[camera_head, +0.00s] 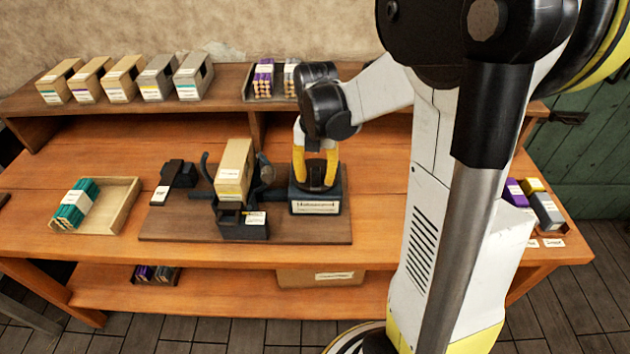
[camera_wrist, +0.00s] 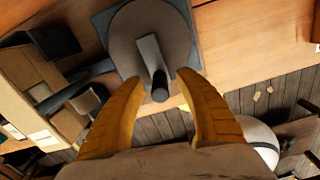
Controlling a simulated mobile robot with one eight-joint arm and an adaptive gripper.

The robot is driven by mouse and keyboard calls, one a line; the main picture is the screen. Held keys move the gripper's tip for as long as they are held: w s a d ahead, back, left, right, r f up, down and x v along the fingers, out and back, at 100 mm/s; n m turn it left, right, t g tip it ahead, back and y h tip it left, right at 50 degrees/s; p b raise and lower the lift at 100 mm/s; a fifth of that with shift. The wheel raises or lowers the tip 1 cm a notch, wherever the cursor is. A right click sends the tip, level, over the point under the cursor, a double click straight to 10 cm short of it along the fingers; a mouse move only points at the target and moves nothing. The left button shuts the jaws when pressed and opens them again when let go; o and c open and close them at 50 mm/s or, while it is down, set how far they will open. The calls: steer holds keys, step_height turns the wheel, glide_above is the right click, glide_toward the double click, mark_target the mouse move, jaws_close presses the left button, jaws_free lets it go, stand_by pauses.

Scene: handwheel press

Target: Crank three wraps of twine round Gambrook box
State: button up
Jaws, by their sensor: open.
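A tan box with a pale yellow label band (camera_head: 234,170) stands upright in the dark winding device (camera_head: 243,225) on a dark base board. It also shows at the left of the wrist view (camera_wrist: 28,75). To its right is a dark labelled housing (camera_head: 316,206) topped by a round wheel (camera_wrist: 125,45) with a crank handle (camera_wrist: 159,84). My gripper (camera_head: 316,180) points down over this wheel. In the wrist view its yellow fingers (camera_wrist: 158,82) are open, one on each side of the handle's end. Contact with the handle cannot be told. I cannot make out any twine round the box.
A small black device (camera_head: 178,175) stands left of the box. A wooden tray (camera_head: 112,205) holds a teal bundle (camera_head: 76,204). Several labelled boxes (camera_head: 122,78) line the back shelf. More small boxes (camera_head: 530,200) lie at the right edge. The bench front is bare.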

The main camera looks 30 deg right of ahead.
steer(key=shift+f, duration=0.35)
jaws_close()
steer(key=shift+w, duration=0.1)
